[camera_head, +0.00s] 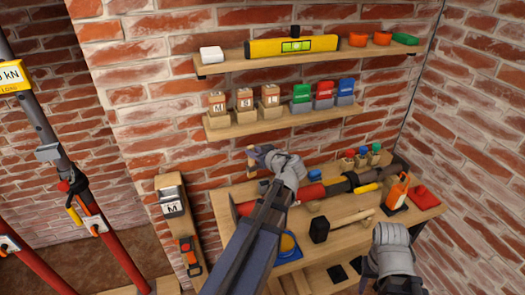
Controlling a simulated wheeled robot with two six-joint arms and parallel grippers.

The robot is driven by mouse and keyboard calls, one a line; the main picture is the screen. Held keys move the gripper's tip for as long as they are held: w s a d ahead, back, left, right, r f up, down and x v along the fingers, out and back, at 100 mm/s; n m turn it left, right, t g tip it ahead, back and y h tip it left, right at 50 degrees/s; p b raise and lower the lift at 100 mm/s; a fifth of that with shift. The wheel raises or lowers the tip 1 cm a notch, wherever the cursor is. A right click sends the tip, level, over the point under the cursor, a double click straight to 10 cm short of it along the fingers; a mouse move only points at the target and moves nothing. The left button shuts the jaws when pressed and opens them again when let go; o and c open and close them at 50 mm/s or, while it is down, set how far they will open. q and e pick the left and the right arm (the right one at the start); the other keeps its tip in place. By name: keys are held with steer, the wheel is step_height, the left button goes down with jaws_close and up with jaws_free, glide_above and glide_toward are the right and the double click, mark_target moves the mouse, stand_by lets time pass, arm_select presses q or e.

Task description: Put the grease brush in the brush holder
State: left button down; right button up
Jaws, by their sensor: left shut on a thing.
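My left gripper (258,156) is raised in front of the brick wall, below the lower shelf and above the back of the workbench. It is shut on a small wooden-coloured piece (251,159), which looks like the grease brush; the jaws hide part of it. My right gripper (372,270) is low at the bottom right, in front of the bench; its jaws do not show clearly. I cannot pick out the brush holder for sure.
The workbench (225,208) carries a black-headed mallet (320,229), a red and dark cylinder tool (337,186), an orange item (397,190) and a red box (425,197). Above, the lower shelf (235,129) holds several blocks; the upper shelf (215,68) holds a yellow level (292,47).

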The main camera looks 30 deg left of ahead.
arm_select(q)
steer(key=w+d+f+m+t+h+b, duration=0.1)
steer(key=w+m+t, duration=0.1)
steer(key=w, duration=0.4)
steer(key=shift+w+f+m+t+h, duration=0.35)
steer(key=shift+f+m+t+h, duration=0.05)
steer(key=shift+d+f+b, duration=0.1)
steer(key=shift+f+b, duration=0.05)
steer(key=shift+b, duration=0.15)
step_height(320, 180, down, 5)
steer(key=b, duration=0.5)
steer(key=shift+f, duration=0.1)
steer(key=shift+f+b, duration=0.15)
steer(key=shift+b, duration=0.15)
stand_by(0.3)
steer(key=shift+f+b, duration=0.5)
steer(key=shift+f, duration=0.25)
stand_by(0.3)
